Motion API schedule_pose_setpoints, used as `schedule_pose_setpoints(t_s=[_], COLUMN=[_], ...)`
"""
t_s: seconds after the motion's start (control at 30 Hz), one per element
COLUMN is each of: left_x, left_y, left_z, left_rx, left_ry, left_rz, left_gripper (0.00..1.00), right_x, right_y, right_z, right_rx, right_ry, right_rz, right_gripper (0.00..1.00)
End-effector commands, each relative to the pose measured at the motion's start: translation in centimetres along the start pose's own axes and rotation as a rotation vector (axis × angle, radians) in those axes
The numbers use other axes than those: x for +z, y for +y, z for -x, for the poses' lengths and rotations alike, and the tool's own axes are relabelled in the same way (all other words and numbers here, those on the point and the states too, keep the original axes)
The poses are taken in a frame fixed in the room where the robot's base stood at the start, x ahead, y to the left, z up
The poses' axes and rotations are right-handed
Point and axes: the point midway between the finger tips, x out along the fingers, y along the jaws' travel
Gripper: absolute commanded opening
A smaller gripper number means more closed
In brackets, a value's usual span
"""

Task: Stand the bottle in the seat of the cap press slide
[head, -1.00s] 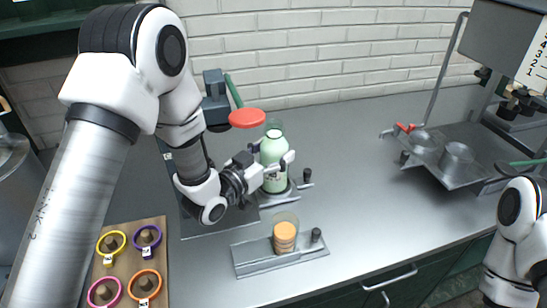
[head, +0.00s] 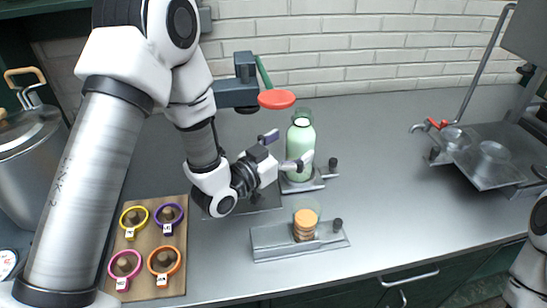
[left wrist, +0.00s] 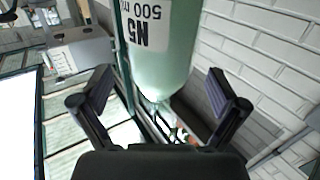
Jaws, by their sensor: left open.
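The pale green bottle (head: 301,143) stands upright on the slide (head: 320,182) of the cap press, with its label turned away from the head view. Its base is at the slide's seat; how exactly it sits there is partly hidden. The cap press (head: 236,90) has a red disc and a green lever and stands behind my left arm. My left gripper (head: 287,149) is open at the bottle's left side, one finger reaching across its front. In the left wrist view the bottle (left wrist: 165,45) shows between and beyond the spread fingers, with "N5 500 ml" upside down. My right gripper is out of view.
A grey front fixture (head: 275,240) holds orange discs (head: 305,225) in a clear sleeve. A wooden board (head: 178,284) with several coloured rings lies at front left. A metal pot (head: 30,150) stands at left, another metal station (head: 490,150) at right. The counter's middle right is clear.

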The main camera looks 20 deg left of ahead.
Motion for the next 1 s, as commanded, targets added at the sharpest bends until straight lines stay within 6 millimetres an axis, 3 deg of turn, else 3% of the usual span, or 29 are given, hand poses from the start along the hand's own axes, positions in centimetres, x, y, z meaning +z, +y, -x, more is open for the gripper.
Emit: schedule_pose_setpoints(t_s=[0.2,0.23,0.3,0.43,1.0], left_x=[0.3,-0.6,-1.0,-0.7,0.0], left_y=[-0.1,-0.1,0.0,0.0,0.0], left_z=[6.4,6.7,7.2,8.1,8.6], left_rx=[-0.006,-0.003,0.001,0.0,-0.001], left_ry=[0.003,-0.001,-0.005,-0.003,0.001], left_rz=[0.011,0.008,0.005,0.004,0.0], left_gripper=[0.97,0.97,0.97,0.97,0.97], right_x=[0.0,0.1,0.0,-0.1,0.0], right_y=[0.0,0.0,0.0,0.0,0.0], right_z=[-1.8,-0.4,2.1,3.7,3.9], right_rx=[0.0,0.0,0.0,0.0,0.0], right_ry=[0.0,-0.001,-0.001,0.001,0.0], right_rz=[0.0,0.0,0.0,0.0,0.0], right_gripper=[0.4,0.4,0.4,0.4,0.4])
